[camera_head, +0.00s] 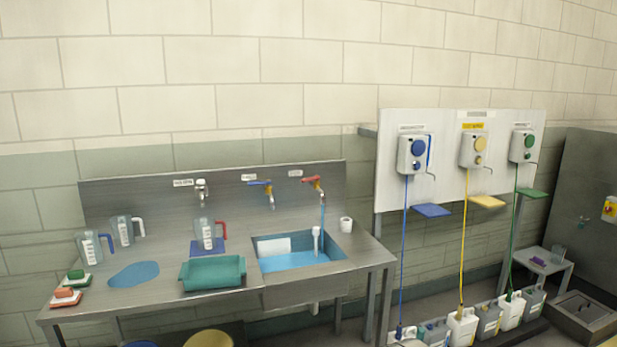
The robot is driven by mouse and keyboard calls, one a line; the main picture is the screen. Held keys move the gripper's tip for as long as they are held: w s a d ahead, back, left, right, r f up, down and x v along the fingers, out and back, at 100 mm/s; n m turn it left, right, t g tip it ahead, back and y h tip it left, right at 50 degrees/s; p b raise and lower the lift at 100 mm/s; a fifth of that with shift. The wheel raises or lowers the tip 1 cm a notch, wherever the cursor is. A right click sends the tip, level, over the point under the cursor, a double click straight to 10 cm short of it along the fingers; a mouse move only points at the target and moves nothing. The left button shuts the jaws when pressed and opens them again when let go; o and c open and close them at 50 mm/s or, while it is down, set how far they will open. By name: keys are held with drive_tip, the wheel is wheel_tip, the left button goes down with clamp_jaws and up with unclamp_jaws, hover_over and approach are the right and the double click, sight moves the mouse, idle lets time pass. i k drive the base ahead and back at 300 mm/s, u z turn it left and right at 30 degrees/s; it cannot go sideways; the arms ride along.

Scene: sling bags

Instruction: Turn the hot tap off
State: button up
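A tap with a red lever (312,181), which looks like the hot tap, is on the steel splashback above the right side of the sink. A thin blue stream of water (323,213) runs down from its spout. The sink (259,256) holds blue water, and a white upright pipe (316,240) stands in it. A tap with a blue lever (264,186) is to the left of the red one, and no stream shows under it. The small labels above the taps are too blurred to read. My gripper is not in view.
The steel bench holds a teal tray (212,274), a red-handled jug (208,234), blue- and white-handled jugs (90,245), brushes (68,297) and a white cup (346,225). A plain tap (202,190) is at left. Dispensers (416,153) hang at right above several containers (463,328).

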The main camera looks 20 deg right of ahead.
sight(314, 179)
drive_tip(key=z, duration=0.25)
drive_tip(key=i, duration=1.3)
drive_tip(key=z, duration=0.3)
